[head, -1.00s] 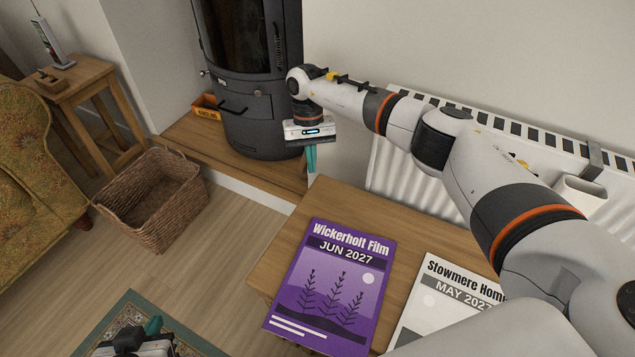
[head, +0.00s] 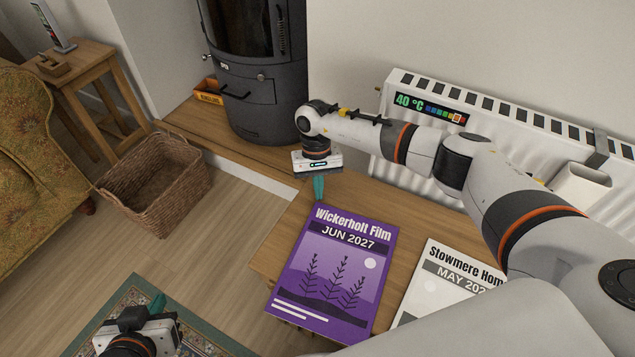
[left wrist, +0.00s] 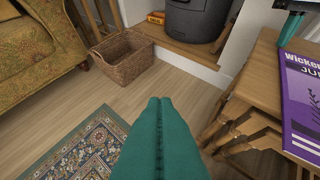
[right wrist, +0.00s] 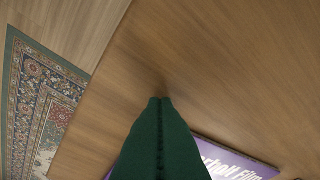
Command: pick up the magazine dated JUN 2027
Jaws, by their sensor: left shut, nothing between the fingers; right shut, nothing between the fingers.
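The purple magazine (head: 338,265) headed Wickerholt Film, dated JUN 2027, lies flat on the wooden table, face up. It also shows at the right of the left wrist view (left wrist: 302,100) and partly at the bottom of the right wrist view (right wrist: 232,165). My right gripper (head: 319,198) is shut and empty, pointing down just beyond the magazine's top edge. Its teal fingers fill the lower middle of the right wrist view (right wrist: 160,105). My left gripper (head: 157,305) is shut and empty over the rug, left of the table; its fingers show together in the left wrist view (left wrist: 160,102).
A white magazine (head: 430,290) dated MAY 2027 lies to the right, partly hidden by my right arm. A radiator (head: 400,140) stands behind the table (head: 275,245). A black stove (head: 262,110), a wicker basket (head: 155,185) and a side table (head: 75,60) are further left.

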